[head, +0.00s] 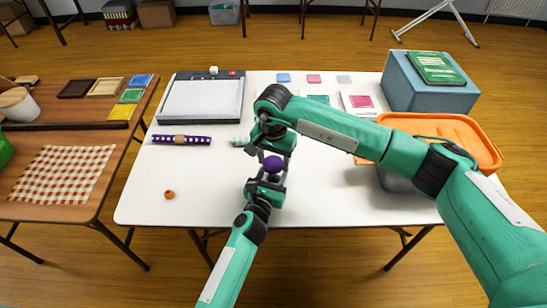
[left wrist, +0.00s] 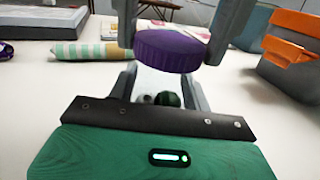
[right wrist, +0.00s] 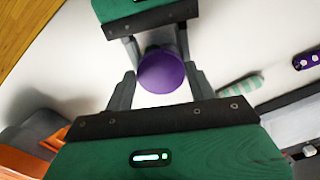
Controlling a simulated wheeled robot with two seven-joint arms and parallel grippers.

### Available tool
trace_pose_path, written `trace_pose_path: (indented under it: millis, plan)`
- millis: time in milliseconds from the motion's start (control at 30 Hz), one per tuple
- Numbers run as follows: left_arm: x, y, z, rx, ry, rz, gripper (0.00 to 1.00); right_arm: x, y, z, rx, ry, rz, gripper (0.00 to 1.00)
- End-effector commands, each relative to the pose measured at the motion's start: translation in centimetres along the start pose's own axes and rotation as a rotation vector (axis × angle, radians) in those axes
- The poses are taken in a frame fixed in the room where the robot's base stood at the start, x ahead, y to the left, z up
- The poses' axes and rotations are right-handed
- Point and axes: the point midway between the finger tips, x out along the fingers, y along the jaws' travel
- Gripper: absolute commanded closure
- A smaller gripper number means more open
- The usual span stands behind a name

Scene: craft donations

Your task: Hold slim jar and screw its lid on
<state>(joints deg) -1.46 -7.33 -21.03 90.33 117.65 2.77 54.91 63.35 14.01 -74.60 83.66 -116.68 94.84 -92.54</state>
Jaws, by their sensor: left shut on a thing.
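The slim jar (left wrist: 166,86) is clear with dark contents and stands between the fingers of my left gripper (left wrist: 160,88), which is shut on it. The purple lid (left wrist: 170,50) sits at the top of the jar; I cannot tell whether it is threaded. It also shows in the head view (head: 273,164) and from above in the right wrist view (right wrist: 162,73). My right gripper (right wrist: 161,80) comes from above with a finger on each side of the lid. Its fingers look open, with slight gaps to the lid. The jar's body is mostly hidden in the head view.
A striped roll (head: 240,141) and a purple dotted roll (head: 181,139) lie behind and left. A small orange ring (head: 169,194) lies front left. A grey bin with an orange lid (head: 455,130) and a blue box (head: 420,88) stand right.

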Motion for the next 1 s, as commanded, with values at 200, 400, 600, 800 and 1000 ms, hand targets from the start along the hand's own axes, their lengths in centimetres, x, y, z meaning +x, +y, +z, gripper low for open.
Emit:
trace_pose_path:
  millis: [200, 400, 600, 800, 1000]
  plan:
    - [0.01, 0.04, 0.02, 0.0, 0.0, 0.001, 1.0, -0.02, 0.02, 0.0, 0.0, 0.0, 0.0, 0.77]
    - [0.01, 0.07, 0.02, 0.0, 0.0, 0.001, 1.0, 0.0, 0.05, 0.0, 0.092, -0.001, 0.002, 0.77]
    - [0.01, 0.11, 0.01, 0.0, 0.0, 0.002, 1.0, 0.05, 0.08, 0.02, 0.391, -0.001, 0.003, 0.77]
    - [0.02, 0.15, 0.01, 0.0, 0.0, 0.003, 1.0, 0.07, 0.06, 0.03, 0.708, -0.002, 0.003, 0.77]
    - [0.03, 0.18, 0.01, 0.0, 0.0, 0.003, 1.0, 0.1, 0.05, 0.04, 1.027, -0.002, 0.003, 0.77]
